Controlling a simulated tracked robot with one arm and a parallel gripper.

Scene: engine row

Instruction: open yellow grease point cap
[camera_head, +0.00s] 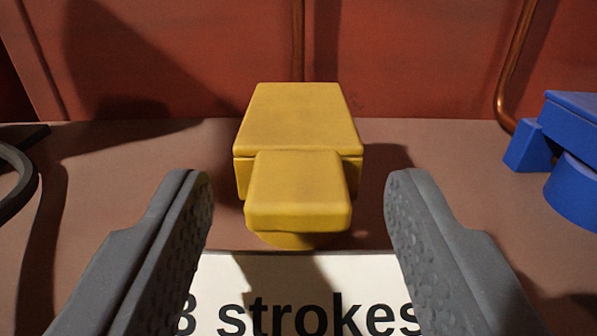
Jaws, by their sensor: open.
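The yellow grease point cap (299,128) is in the middle of the view, on a brown ledge. It is a blocky lid with a smaller tab (298,190) sticking out towards me. The lid looks shut over a yellow base, of which only a rounded lower edge shows under the tab. My gripper (298,195) is open, one grey finger on each side of the tab. Gaps show between both fingers and the yellow cap, and nothing is between the fingertips except the tab's area. I cannot tell the exact depth between fingertips and tab.
A white label (300,300) reading "strokes" lies in front of the cap. A blue capped fitting (573,150) stands at the right. A copper pipe (515,65) runs down the red back wall (400,55). A dark curved object (18,180) is at the left edge.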

